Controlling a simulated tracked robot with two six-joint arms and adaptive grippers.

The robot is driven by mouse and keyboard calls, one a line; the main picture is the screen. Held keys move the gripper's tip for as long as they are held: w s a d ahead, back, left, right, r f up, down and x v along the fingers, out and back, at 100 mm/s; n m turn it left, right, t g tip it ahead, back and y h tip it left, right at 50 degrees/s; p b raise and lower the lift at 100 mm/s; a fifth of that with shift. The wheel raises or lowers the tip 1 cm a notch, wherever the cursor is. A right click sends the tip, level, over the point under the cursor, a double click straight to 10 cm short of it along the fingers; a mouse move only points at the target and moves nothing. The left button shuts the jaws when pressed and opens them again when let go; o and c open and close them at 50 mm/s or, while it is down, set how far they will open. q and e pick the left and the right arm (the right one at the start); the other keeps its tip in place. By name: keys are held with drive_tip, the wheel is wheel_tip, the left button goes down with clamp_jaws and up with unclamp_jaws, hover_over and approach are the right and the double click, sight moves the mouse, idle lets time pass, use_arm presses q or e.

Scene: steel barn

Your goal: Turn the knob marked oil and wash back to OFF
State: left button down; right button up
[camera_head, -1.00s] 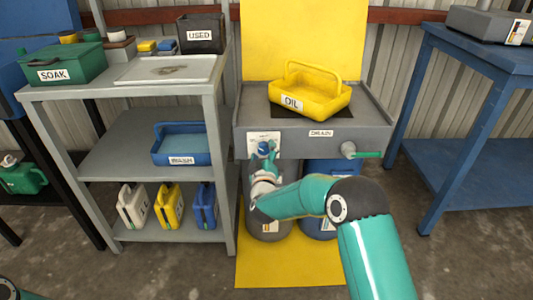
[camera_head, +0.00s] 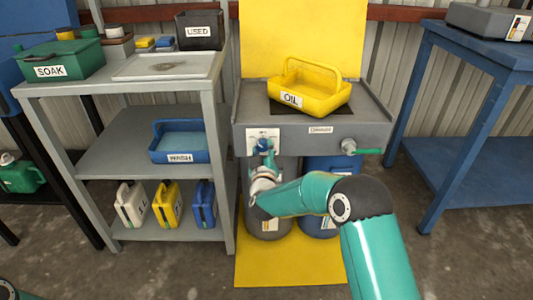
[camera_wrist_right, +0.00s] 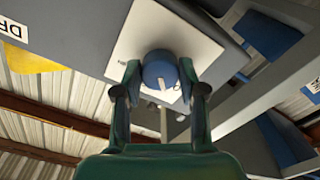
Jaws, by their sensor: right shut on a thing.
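The blue knob (camera_wrist_right: 160,72) sits on a white label plate (camera_head: 253,135) on the front of the grey drain bench (camera_head: 375,132). My right gripper (camera_head: 264,148) is at the knob, and in the right wrist view its two fingers (camera_wrist_right: 160,82) are closed on the knob's sides. A white pointer mark shows on the knob. The plate's lettering is too small or hidden to read. The yellow tray marked OIL (camera_head: 325,103) stands on the bench. The blue tray marked WASH (camera_head: 196,155) is on the rack's middle shelf. My left gripper is not in view.
A tap with a green lever (camera_head: 365,151) sticks out right of the knob. Drums (camera_head: 330,175) stand under the bench on a yellow mat (camera_head: 285,272). The grey rack (camera_head: 233,190) stands close at left, and a blue table (camera_head: 470,175) stands at right.

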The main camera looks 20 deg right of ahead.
drive_tip(key=m+b, duration=0.4)
drive_tip(key=m, duration=0.2)
drive_tip(key=shift+r+m+b, duration=0.15)
drive_tip(key=shift+m+b, duration=0.75)
drive_tip(key=shift+m, duration=0.4)
drive_tip(key=shift+r, duration=0.1)
drive_tip(key=o, duration=1)
drive_tip(key=shift+o, duration=0.7)
drive_tip(key=shift+s+f, duration=0.1)
drive_tip(key=shift+f, duration=0.1)
drive_tip(key=v, duration=1.1)
drive_tip(key=shift+s, duration=0.35)
drive_tip(key=shift+a, duration=0.15)
